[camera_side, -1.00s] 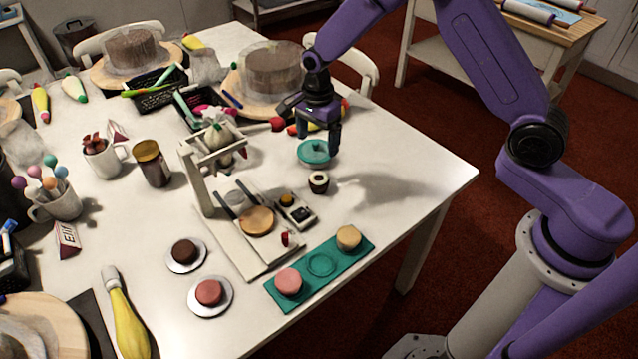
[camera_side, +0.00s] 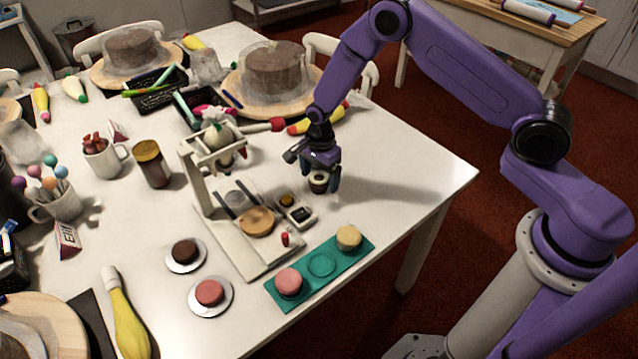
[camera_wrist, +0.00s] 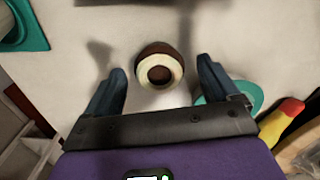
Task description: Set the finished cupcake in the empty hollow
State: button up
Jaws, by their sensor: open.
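A small dark cupcake with a cream ring and a dark centre (camera_side: 319,184) stands on the table; it also shows in the wrist view (camera_wrist: 153,51). My gripper (camera_side: 321,173) is open and low over it, pointing down. In the wrist view the cupcake appears between the two spread fingers of the gripper (camera_wrist: 161,68); I cannot tell whether either touches it. The teal tray (camera_side: 301,276) lies at the table's front edge, with a pink cake (camera_side: 289,282) at its left end and a pale yellow one (camera_side: 348,238) at its right. Its middle hollow (camera_side: 321,265) is empty.
A white stand with an upright frame (camera_side: 198,178) and a round wooden disc (camera_side: 257,221) is left of the gripper. A small tray with dark wells (camera_side: 300,214) lies between. A teal round dish (camera_wrist: 243,91) is close by one finger. Table right of the gripper is clear.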

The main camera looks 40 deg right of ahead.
jog(key=shift+f, duration=0.15)
jog(key=c, duration=1.2)
jog(key=shift+c, duration=0.2)
jog(key=shift+r, duration=0.7)
jog(key=s+d+r, duration=0.2)
jog(key=s+r, duration=1)
jog(key=s, duration=0.2)
jog(key=s+a+f, duration=0.2)
jog(key=a, duration=0.6)
jog(key=s+a+f, duration=0.2)
jog(key=a+f, duration=0.1)
jog(key=a, duration=0.5)
jog(key=shift+s+f, duration=0.1)
jog(key=shift+f, duration=3.65)
